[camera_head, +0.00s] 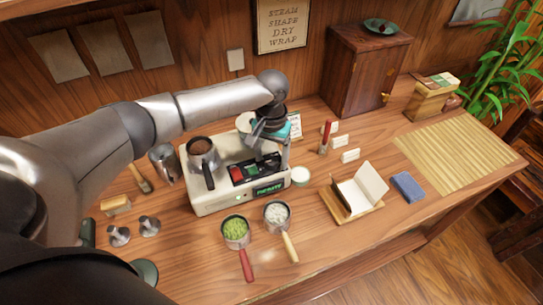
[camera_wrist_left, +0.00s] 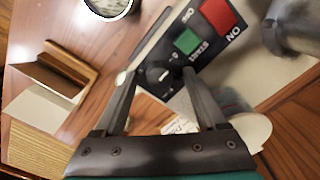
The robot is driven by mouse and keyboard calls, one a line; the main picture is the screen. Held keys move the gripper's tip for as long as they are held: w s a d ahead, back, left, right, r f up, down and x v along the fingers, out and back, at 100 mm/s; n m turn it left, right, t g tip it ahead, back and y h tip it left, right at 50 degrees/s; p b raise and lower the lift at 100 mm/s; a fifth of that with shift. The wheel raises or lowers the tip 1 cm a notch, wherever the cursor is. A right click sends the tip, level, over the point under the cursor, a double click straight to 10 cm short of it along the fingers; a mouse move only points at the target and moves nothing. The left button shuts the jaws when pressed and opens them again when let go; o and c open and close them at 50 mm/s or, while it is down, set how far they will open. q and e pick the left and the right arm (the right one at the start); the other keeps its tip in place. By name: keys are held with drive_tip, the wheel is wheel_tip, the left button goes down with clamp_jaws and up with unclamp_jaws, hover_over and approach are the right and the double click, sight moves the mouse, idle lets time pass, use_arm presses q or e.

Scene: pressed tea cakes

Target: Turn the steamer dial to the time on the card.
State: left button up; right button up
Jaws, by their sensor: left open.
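The steamer (camera_head: 212,202) is a cream box on the table, with a dark control panel (camera_head: 240,175) on top. In the left wrist view the panel (camera_wrist_left: 200,52) carries a red ON switch, a green START button and a small dark dial (camera_wrist_left: 158,72) with a pale mark. My left gripper (camera_head: 262,150) is over the panel and open; in the left wrist view its fingertips (camera_wrist_left: 157,77) stand on either side of the dial. I cannot tell whether they touch it. A small card (camera_head: 295,126) stands behind the steamer, partly hidden by the gripper; its writing is unreadable.
A pan (camera_head: 202,150) stands on the steamer's left part. Pans of green leaves (camera_head: 236,231) and white contents (camera_head: 277,214) sit in front. An open booklet (camera_head: 362,187) and a blue cloth (camera_head: 408,187) lie right. A wooden cabinet (camera_head: 362,70) stands behind.

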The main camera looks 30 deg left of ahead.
use_arm(q)
drive_tip(key=shift+c, duration=0.3)
drive_tip(key=c, duration=0.3)
clamp_jaws()
drive_tip(key=shift+r+m+p, duration=0.2)
drive_tip(key=shift+m+p, duration=0.7)
drive_tip(key=shift+p, duration=0.25)
drive_tip(key=m+p, duration=0.2)
drive_tip(key=m, duration=0.1)
drive_tip(key=shift+p, duration=0.3)
drive_tip(key=m+p, duration=0.1)
drive_tip(key=m, duration=0.2)
drive_tip(key=shift+f+m, duration=0.1)
drive_tip(key=shift+m, duration=0.3)
drive_tip(key=shift+m+p, duration=0.55)
drive_tip(key=shift+m, duration=0.95)
